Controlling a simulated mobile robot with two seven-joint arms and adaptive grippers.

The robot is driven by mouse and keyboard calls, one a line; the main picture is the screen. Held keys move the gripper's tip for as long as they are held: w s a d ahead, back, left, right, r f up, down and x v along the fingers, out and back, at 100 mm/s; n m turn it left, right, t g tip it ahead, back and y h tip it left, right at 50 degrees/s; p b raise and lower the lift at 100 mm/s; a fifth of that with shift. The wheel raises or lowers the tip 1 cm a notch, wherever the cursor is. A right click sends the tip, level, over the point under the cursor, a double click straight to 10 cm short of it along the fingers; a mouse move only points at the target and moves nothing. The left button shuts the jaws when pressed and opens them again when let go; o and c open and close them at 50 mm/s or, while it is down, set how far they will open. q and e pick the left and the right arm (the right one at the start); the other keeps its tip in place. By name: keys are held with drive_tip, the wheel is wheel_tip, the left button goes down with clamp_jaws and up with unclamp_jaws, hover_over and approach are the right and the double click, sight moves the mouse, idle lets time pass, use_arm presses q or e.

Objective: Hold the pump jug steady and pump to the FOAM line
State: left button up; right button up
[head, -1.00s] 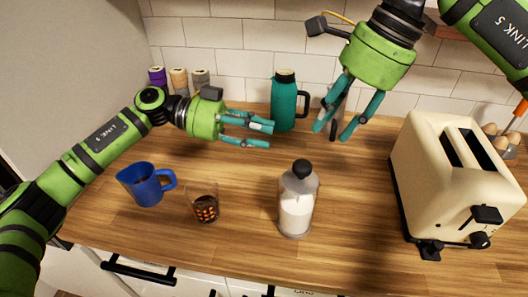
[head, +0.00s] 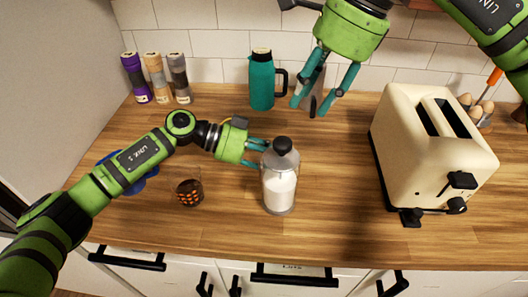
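The pump jug (head: 280,190) is a clear upright cylinder with a black knob (head: 282,146) on top and white liquid inside. It stands on the wooden counter near the front, right of centre. My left gripper (head: 262,154) is at the jug's upper left side, its fingers apart. Its fingertips are partly hidden by the jug, so contact is unclear. My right gripper (head: 314,104) is open and empty, pointing down above the counter behind and to the right of the jug. A FOAM line is not legible on the jug.
A cream toaster (head: 430,150) stands on the right. A teal flask (head: 262,82) stands at the back wall, and several canisters (head: 155,78) at back left. A dark glass (head: 188,192) is left of the jug. A blue pitcher (head: 150,184) is mostly hidden by my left arm.

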use_arm(q)
clamp_jaws()
use_arm(e)
drive_tip(key=o, duration=0.4)
drive_tip(key=shift+a, duration=0.1)
use_arm(q)
drive_tip(key=shift+a, duration=0.1)
use_arm(e)
drive_tip(key=n+h, duration=0.4)
drive_tip(key=n, duration=0.2)
approach(282, 141)
drive_tip(key=shift+t, duration=0.3)
drive_tip(key=f, duration=0.9)
drive_tip(key=shift+s, duration=0.25)
drive_tip(key=c, duration=1.2)
